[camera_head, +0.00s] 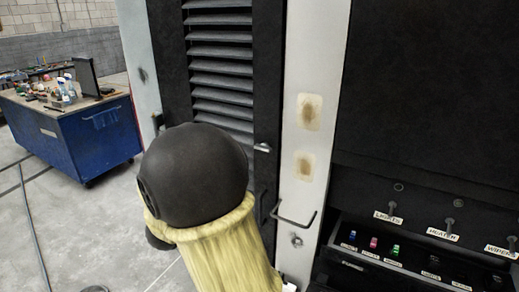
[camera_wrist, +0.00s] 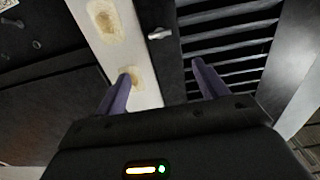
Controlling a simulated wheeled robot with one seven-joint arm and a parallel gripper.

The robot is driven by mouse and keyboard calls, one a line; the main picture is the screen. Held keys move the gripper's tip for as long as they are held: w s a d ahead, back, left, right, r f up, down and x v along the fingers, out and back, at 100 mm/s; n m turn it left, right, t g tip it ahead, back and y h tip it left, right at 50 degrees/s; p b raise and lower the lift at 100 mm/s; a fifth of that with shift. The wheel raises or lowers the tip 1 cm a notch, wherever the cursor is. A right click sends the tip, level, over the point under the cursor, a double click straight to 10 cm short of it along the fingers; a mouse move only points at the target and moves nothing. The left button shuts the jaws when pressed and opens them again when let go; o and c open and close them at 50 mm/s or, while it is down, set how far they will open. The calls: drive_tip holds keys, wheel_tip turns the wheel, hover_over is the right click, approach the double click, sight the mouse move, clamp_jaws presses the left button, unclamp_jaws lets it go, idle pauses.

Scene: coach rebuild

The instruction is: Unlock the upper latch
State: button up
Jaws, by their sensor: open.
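The upper latch, a small silver lever, shows in the head view (camera_head: 263,147) at the right edge of the black louvered door (camera_head: 222,70), beside a pale post. In the wrist view the latch (camera_wrist: 160,33) lies on the dark door edge at upper middle. My gripper (camera_wrist: 161,69) has two purple fingers spread apart and nothing between them. The latch appears beyond the fingertips, roughly midway between them in the picture; no contact shows. In the head view my own dark joint and yellow arm hide my gripper and the door's lower left part.
The pale post (camera_head: 313,70) carries two stained patches and a bent bar handle (camera_head: 293,214). A dark panel with labelled switches (camera_head: 395,248) is at right. A blue workbench (camera_head: 80,135) with bottles stands at left. Grey floor between is mostly open, with a hose on it.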

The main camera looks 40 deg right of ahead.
sight(264, 147)
drive_tip(key=shift+d, duration=0.1)
drive_tip(key=p+x, duration=0.5)
drive_tip(key=x, duration=1.2)
drive_tip(key=shift+w+d, duration=0.1)
drive_tip(key=shift+w, duration=0.05)
drive_tip(key=c, duration=1)
